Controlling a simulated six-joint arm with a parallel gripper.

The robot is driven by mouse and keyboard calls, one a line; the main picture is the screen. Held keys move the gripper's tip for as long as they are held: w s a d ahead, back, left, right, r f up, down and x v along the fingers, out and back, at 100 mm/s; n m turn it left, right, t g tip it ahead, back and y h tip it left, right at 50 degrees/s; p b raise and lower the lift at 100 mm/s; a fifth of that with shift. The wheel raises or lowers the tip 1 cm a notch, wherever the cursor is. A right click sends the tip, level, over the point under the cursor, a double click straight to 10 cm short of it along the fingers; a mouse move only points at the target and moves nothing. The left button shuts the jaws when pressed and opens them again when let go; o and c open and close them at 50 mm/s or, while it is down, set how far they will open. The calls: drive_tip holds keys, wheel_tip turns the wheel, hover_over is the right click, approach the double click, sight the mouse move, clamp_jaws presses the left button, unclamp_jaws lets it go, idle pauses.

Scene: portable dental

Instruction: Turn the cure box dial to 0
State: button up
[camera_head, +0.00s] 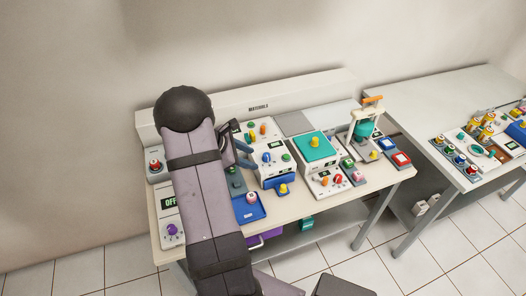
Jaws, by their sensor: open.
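Labels are too small to read, so I cannot tell for sure which unit is the cure box. A white box with a teal lid (316,146) stands at the middle of the bench, with a small display and coloured knobs on the panel below it. A white and blue box (272,161) with a blue knob, a green knob and a small display stands to its left. No dial's setting can be read. My gripper (240,146) is open beside the left of the white and blue box, partly hidden by my arm. It seems to hold nothing.
An "OFF" display (169,203) and a purple knob (172,230) sit left of my arm. A blue tray (250,211) lies at the front. A press with an orange handle (373,99) stands at right. A second bench (440,88) stands farther right.

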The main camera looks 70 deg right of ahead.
sight(266, 155)
drive_tip(key=shift+s+d+f+n+h+p, duration=0.15)
drive_tip(key=shift+s+d+f+n+p, duration=0.4)
drive_tip(key=shift+d+n, duration=0.4)
drive_tip(key=shift+s+d+f+n+h+p, duration=0.25)
drive_tip(key=shift+d+f+n, duration=0.5)
drive_tip(key=shift+d, duration=0.4)
drive_tip(key=shift+s+d+f+n+h+p, duration=0.1)
drive_tip(key=shift+s+d+f+n+p, duration=0.45)
drive_tip(key=shift+d+n, duration=0.45)
drive_tip(key=shift+c, duration=0.6)
drive_tip(key=shift+w, duration=0.1)
clamp_jaws()
